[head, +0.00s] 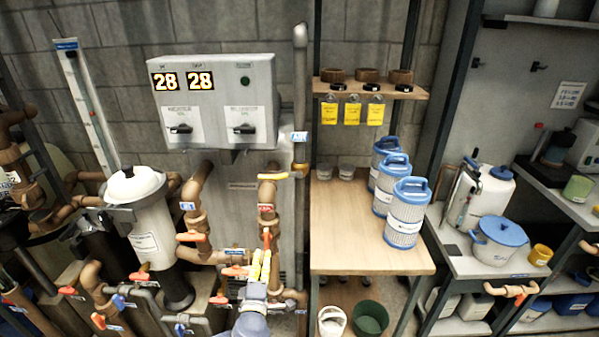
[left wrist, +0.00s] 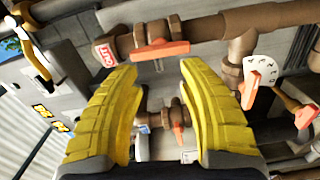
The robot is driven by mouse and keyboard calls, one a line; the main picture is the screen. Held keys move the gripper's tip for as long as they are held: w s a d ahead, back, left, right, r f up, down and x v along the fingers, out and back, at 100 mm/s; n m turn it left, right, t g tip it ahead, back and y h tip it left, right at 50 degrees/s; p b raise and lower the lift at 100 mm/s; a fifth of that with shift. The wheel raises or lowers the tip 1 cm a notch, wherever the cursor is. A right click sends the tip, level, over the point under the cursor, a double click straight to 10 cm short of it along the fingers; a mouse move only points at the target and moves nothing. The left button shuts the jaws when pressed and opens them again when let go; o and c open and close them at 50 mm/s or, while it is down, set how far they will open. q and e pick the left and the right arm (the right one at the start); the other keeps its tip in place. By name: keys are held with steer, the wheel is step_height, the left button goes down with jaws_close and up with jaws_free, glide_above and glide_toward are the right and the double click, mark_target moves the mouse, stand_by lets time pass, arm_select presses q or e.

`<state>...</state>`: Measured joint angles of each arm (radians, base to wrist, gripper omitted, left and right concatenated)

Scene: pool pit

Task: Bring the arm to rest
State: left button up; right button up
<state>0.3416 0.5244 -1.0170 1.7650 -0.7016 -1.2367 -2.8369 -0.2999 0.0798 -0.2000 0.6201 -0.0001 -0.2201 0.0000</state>
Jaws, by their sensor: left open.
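My left gripper (head: 261,264) has yellow fingers and shows at the bottom middle of the head view, in front of the brown pipework. In the left wrist view the two yellow fingers of my left gripper (left wrist: 159,70) are spread wide, with nothing held between them. Just past the fingertips is a brown pipe (left wrist: 200,30) with an orange valve handle (left wrist: 160,49). I cannot tell whether a finger touches the pipe. My right gripper is in neither view.
A grey control box (head: 213,100) reading 28 and 28 is on the wall. A white filter housing (head: 148,225) stands left among pipes with several orange handles. A wooden bench (head: 340,225) at right holds blue-topped cartridges (head: 408,212). Its front is mostly clear.

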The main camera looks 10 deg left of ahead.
arm_select(q)
steer(key=w+a+f+n+g+h, duration=0.1)
steer(key=a+f+n+g, duration=0.15)
steer(key=f+n, duration=0.75)
steer(key=w+a+f+n+g, duration=0.1)
steer(key=a+f+n+g, duration=0.15)
steer(key=f+n, duration=0.7)
steer(key=s+a+f+n+g, duration=0.2)
steer(key=s+f+n, duration=0.4)
steer(key=f+n, duration=0.3)
steer(key=s+a+f+n+g, duration=0.25)
steer(key=s+f+n, duration=0.35)
steer(key=f+n, duration=0.3)
steer(key=s+a+f+n+g, duration=0.1)
steer(key=s+f+n+g, duration=0.1)
steer(key=s+f+n, duration=0.65)
steer(key=s+a+f+n+g, duration=0.15)
steer(key=s+f, duration=0.45)
steer(key=s, duration=0.7)
steer(key=s+d+f+n+g, duration=0.1)
steer(key=s+f, duration=0.1)
steer(key=s, duration=0.7)
steer(key=s+d+f+n+g, duration=0.1)
steer(key=s+d, duration=0.1)
steer(key=s, duration=0.7)
steer(key=s+d+f+n+g, duration=0.1)
steer(key=s+d+f, duration=0.1)
steer(key=s, duration=0.7)
steer(key=shift+f+g+h, duration=0.3)
steer(key=shift+f, duration=0.05)
